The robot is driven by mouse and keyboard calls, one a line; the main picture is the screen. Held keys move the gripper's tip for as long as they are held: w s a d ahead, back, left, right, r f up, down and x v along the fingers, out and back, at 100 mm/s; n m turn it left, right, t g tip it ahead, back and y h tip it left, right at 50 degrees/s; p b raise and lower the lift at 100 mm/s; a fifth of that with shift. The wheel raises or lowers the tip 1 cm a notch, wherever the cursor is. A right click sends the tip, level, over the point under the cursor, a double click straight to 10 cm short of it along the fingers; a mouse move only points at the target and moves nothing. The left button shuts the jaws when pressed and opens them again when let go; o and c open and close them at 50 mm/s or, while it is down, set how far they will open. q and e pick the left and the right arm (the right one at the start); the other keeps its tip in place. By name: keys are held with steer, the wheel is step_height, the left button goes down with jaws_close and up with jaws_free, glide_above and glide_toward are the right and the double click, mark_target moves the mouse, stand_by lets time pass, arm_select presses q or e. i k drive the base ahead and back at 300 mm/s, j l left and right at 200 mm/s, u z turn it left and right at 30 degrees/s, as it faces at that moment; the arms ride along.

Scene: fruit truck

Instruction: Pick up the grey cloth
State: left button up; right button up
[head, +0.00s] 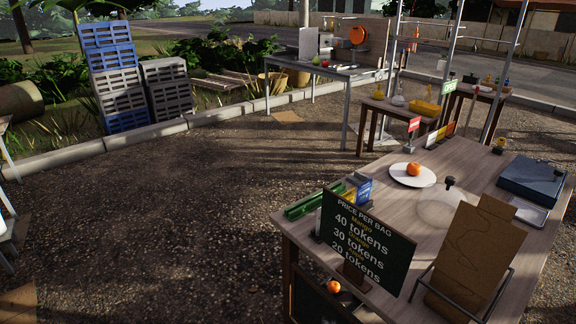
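I cannot make out a grey cloth in the head view. The nearest table (480,165) has a wooden top. It holds a white plate (412,175) with an orange fruit (413,169) on it, and a pale translucent round thing (432,208) with a dark knob stands just in front. A flat dark blue-grey box (533,180) lies at the table's right side; it looks rigid. Neither of my grippers is in view.
A black price board (366,236) and a brown board on a stand (470,255) rise at the table's near edge. Stacked blue and grey crates (113,80) stand at the back left. A metal-legged table (340,70) stands farther back.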

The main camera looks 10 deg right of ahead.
mark_target(358, 178)
steer(key=i+j+u, duration=0.4)
steer(key=i, duration=0.5)
steer(key=i+u, duration=0.45)
steer(key=i, duration=0.4)
steer(key=i+z, duration=0.3)
steer(key=i, duration=0.25)
steer(key=i+j+z, duration=0.15)
steer(key=i+z, duration=0.15)
steer(key=i, duration=0.25)
steer(key=i+z, duration=0.2)
steer(key=z, duration=0.25)
steer(key=i+z, duration=0.15)
steer(key=z, duration=0.3)
steer(key=i+j+z, duration=0.1)
steer(key=z, duration=0.4)
steer(key=i+j+z, duration=0.2)
steer(key=z, duration=0.25)
steer(key=i, duration=0.05)
